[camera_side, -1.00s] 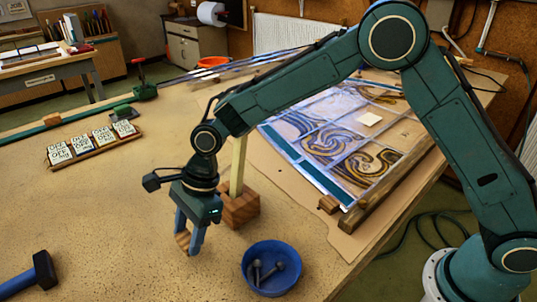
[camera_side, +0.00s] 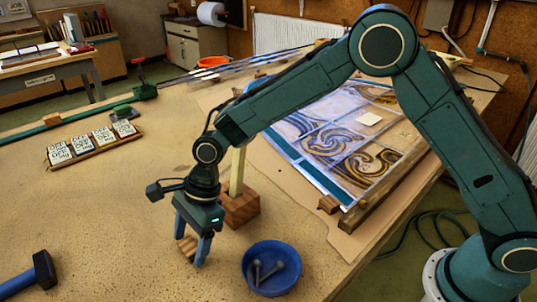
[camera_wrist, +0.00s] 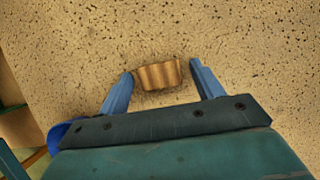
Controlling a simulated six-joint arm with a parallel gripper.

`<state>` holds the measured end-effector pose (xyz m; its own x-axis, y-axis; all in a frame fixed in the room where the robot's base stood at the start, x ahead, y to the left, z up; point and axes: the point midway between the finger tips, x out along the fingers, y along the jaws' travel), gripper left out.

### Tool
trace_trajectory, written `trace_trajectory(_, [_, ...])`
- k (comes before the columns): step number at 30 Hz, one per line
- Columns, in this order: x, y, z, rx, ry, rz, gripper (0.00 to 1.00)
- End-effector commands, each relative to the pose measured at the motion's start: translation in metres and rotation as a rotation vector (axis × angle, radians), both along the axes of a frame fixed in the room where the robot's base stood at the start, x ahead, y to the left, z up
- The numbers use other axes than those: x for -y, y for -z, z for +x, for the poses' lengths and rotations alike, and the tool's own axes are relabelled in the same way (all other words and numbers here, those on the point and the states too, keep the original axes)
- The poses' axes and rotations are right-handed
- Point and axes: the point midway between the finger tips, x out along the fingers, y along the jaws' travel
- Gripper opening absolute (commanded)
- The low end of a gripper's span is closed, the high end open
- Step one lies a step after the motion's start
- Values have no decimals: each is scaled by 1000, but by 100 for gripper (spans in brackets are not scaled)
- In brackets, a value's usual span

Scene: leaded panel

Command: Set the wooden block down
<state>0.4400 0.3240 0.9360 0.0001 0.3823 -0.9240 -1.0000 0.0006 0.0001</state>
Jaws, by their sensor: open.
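The wooden block (camera_side: 187,247) is small, brown and grained. It appears to rest on the speckled tabletop, left of the blue bowl. In the wrist view the block (camera_wrist: 160,75) lies between the two blue fingers, with a gap on each side and a dark shadow around its lower edge. My gripper (camera_side: 189,258) is open around the block; in the wrist view the open fingers (camera_wrist: 162,77) touch neither end of it. In the side view a finger partly hides the block.
A blue bowl (camera_side: 246,281) with metal pieces stands just right of my gripper. A wooden post base (camera_side: 240,210) is close behind. A hammer (camera_side: 42,268) lies at front left, and a leaded panel (camera_side: 345,135) lies at right.

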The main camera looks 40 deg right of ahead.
Motion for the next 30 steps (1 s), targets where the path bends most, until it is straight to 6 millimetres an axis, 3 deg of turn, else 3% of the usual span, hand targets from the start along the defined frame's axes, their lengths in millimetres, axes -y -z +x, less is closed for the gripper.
trace_trajectory(11, [5,-16,1,3,1,2,66])
trace_trajectory(30, [41,-102,1,2,2,2,66])
